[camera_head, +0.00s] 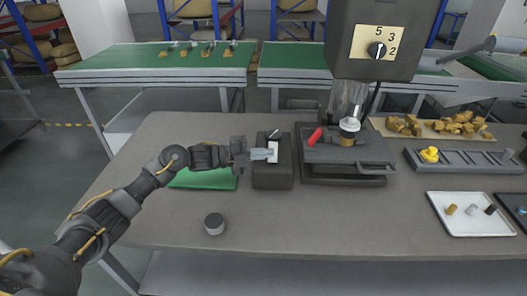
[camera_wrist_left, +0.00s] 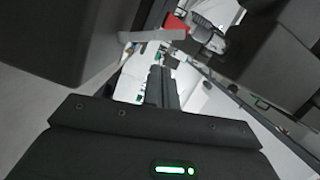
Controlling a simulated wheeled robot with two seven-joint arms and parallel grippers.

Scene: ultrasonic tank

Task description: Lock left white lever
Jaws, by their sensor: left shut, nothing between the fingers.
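The white lever (camera_head: 274,147) is on top of a dark box (camera_head: 272,179) left of the machine in the head view. My left gripper (camera_head: 262,154) comes in from the left over this box. Its shut fingers are empty and reach the lever's left side; I cannot tell whether they touch it. In the left wrist view the closed dark fingers (camera_wrist_left: 158,85) point at pale surfaces, and the lever is hard to make out there. My right gripper is not in view.
The machine with a red handle (camera_head: 315,137) and glass cylinder stands just right of the box. A green mat (camera_head: 205,179) lies under my left forearm. A round grey-topped can (camera_head: 214,224) stands in front. A white tray (camera_head: 474,226) is at right. The front middle is clear.

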